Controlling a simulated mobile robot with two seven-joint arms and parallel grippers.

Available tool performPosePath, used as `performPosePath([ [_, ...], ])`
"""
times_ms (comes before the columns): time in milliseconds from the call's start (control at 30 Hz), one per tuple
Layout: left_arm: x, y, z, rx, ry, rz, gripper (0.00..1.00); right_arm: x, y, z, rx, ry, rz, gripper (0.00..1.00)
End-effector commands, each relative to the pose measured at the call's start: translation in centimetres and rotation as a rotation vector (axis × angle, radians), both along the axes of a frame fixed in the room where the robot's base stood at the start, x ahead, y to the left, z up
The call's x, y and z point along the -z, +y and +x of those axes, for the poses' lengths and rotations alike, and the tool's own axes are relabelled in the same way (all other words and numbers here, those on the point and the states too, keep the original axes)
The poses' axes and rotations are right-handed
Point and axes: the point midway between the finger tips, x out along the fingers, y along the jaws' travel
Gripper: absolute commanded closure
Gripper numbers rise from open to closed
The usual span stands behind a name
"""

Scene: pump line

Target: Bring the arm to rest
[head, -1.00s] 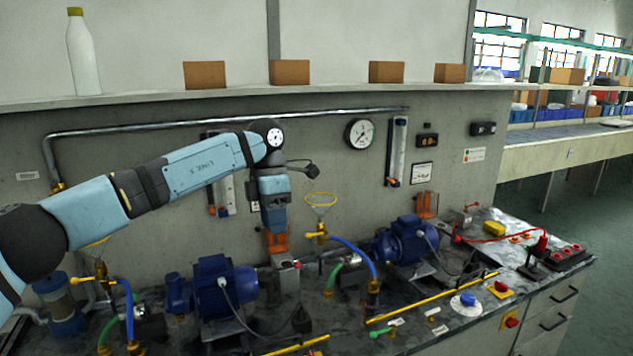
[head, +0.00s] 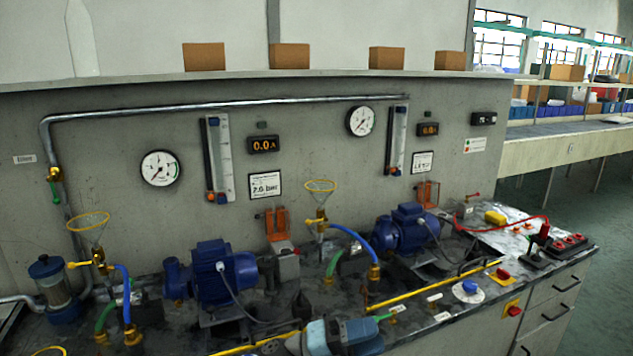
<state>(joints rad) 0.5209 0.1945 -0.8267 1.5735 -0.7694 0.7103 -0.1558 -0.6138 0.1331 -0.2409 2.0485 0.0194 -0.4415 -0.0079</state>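I see nothing held. My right gripper is not in view.
The bench carries two blue pumps (head: 222,272) (head: 405,230), hoses, yellow-rimmed funnels (head: 319,186) and a blue knob (head: 469,287). Gauges (head: 160,168), flow tubes and a long pipe (head: 225,112) line the back panel. The space before the panel is clear of my arm.

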Motion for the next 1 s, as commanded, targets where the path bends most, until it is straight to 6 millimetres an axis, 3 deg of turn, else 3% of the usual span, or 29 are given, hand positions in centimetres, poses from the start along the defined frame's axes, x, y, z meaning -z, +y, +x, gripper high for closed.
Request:
performPosePath([
  [33,1.6,1.0,-0.4,-0.065,0.117,-0.066,0.64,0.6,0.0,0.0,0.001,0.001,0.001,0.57],
  [167,5.0,4.4,-0.6,-0.240,0.414,-0.208,0.64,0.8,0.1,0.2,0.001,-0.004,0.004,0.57],
  [367,12.8,11.4,-2.4,-0.502,0.889,-0.373,0.64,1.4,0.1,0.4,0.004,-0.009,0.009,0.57],
  [600,23.2,19.7,-8.8,-0.776,1.420,-0.488,0.64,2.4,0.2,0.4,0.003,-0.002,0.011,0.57],
  [800,28.6,23.9,-14.8,-0.919,1.718,-0.523,0.64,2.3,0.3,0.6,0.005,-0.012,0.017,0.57],
  [1000,32.2,27.0,-20.7,-1.030,1.956,-0.534,0.64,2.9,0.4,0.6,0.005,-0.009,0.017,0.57],
])
